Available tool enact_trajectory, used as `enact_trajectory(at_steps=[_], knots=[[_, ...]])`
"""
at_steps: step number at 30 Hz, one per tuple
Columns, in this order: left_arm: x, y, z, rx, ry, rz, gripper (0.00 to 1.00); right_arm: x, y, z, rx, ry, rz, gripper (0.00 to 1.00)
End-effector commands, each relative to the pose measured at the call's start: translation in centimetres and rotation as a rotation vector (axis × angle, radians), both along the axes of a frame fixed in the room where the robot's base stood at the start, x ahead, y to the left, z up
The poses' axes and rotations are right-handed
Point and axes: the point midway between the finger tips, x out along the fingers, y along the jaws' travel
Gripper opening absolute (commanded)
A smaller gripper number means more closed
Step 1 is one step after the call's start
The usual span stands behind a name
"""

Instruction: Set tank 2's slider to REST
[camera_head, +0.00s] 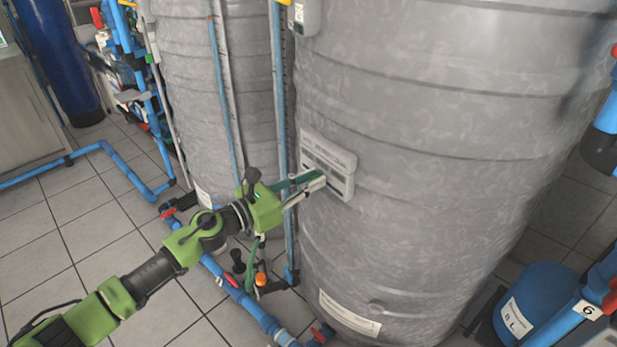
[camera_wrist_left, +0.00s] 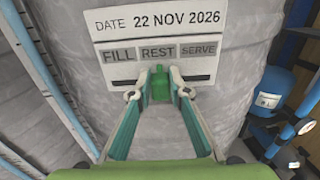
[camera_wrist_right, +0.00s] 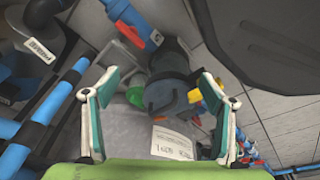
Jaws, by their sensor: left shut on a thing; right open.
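Tank 2 (camera_head: 430,130) is presumably the large grey tank that my left gripper (camera_head: 312,180) reaches, though no tank number is legible. A white label panel (camera_head: 340,160) on its front reads FILL, REST and SERVE in the left wrist view (camera_wrist_left: 122,73), above a dark slot (camera_wrist_left: 200,79). The green slider knob (camera_wrist_left: 159,84) sits on the slot, below the word REST. My left gripper is shut on the knob, one finger at each side. My right gripper (camera_wrist_right: 160,88) is open and empty; it is outside the head view.
A second grey tank (camera_head: 215,90) stands to the left, with upright blue pipes (camera_head: 280,100) between the tanks. Blue floor pipes (camera_head: 235,290) run below my left arm. A blue vessel (camera_head: 535,300) stands at the right.

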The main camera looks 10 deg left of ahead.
Motion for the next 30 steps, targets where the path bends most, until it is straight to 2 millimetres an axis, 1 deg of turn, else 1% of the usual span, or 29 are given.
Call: enact_trajectory(at_steps=[3, 4, 5, 6, 15, 19, 23, 30], knots=[[0.0, 0.0, -0.1, 0.001, 0.001, 0.000, 0.00, 0.0, 0.0, 0.0, 0.000, 0.000, 0.000, 0.76], [0.0, 0.0, -0.1, 0.001, 0.001, 0.000, 0.22, 0.0, 0.0, 0.0, 0.000, 0.000, 0.000, 0.76], [0.0, 0.0, -0.1, 0.001, 0.001, 0.000, 0.30, 0.0, 0.0, 0.0, 0.000, 0.000, 0.000, 0.76], [0.0, 0.0, -0.1, 0.001, 0.001, 0.000, 0.35, 0.0, 0.0, 0.0, 0.000, 0.000, 0.000, 0.76], [0.0, 0.1, 0.0, 0.000, 0.000, 0.000, 0.35, 0.0, 0.0, 0.0, 0.000, 0.000, 0.000, 0.76], [-0.5, 0.6, -0.1, 0.001, 0.001, 0.002, 0.35, 0.0, 0.1, 0.0, 0.001, 0.000, 0.000, 0.76], [-2.0, 1.8, -0.2, 0.003, 0.002, 0.001, 0.35, 0.0, 0.1, 0.0, 0.001, 0.000, 0.000, 0.76], [-5.5, 5.0, -0.3, 0.002, 0.004, 0.001, 0.35, 0.0, 0.0, 0.0, 0.001, 0.000, 0.000, 0.76]])
